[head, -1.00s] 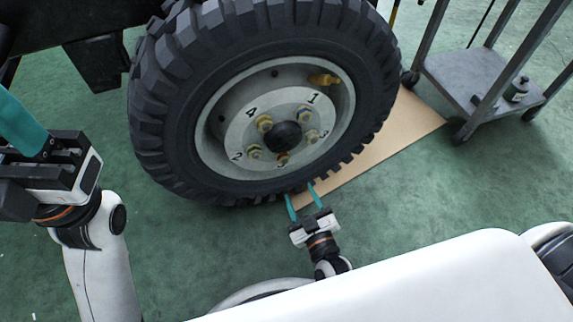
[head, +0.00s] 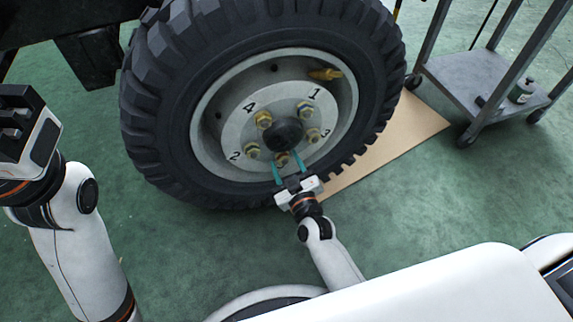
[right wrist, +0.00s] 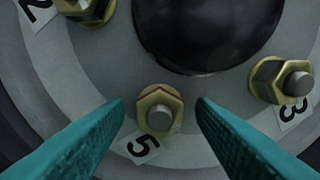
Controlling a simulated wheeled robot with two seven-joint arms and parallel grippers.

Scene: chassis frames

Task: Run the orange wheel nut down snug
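The wheel (head: 150,105) stands upright, with a grey hub carrying brass nuts around a dark centre cap (head: 284,134). The nut at number 5 (head: 282,158) looks more orange than the others in the head view. In the right wrist view this nut (right wrist: 160,110) sits on its stud, whose end sticks out. My right gripper (head: 287,161) is open, its teal fingers on either side of that nut with gaps showing.
Nuts at number 2 (right wrist: 85,8) and number 3 (right wrist: 280,80) flank the fingers. A yellow valve-like fitting (head: 325,74) is on the upper rim. Cardboard (head: 400,135) lies by the tyre, and a grey cart (head: 490,85) stands at the right.

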